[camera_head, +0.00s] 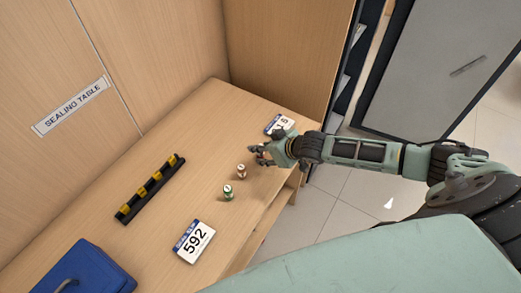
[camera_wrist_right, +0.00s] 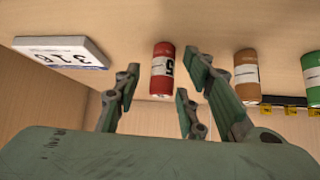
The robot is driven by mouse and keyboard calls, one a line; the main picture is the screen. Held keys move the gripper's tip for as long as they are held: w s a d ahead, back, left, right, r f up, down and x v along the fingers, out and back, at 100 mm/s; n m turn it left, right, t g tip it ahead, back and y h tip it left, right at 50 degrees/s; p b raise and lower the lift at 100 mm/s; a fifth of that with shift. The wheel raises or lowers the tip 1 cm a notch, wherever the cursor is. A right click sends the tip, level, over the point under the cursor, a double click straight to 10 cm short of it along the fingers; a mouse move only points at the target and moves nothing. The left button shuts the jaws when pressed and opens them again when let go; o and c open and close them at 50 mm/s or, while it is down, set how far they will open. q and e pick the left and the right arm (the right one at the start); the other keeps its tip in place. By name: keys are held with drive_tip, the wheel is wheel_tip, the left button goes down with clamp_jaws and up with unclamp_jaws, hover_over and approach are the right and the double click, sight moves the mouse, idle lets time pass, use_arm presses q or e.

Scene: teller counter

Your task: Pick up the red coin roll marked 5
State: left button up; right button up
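The red coin roll (camera_wrist_right: 162,72) stands on the wooden table in the right wrist view, with a black 5 on its side. In that view it appears between the spread fingers of my right gripper (camera_wrist_right: 160,90), with gaps visible on both sides. The right gripper (camera_head: 258,154) is open and empty, low over the table in the head view. There the red roll is not clearly seen; the gripper seems to cover it. My left gripper is not in view.
A brown roll (camera_head: 241,171) and a green roll (camera_head: 228,192) stand beside the gripper. Number cards (camera_head: 280,124) (camera_head: 194,242) lie at either side. A black rack with yellow parts (camera_head: 150,188) and a blue case (camera_head: 80,272) are farther left. Wood panels rise behind the table.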

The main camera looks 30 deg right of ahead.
drive_tip(key=shift+w+f, duration=0.1)
drive_tip(key=shift+f, duration=0.05)
clamp_jaws()
idle(0.5)
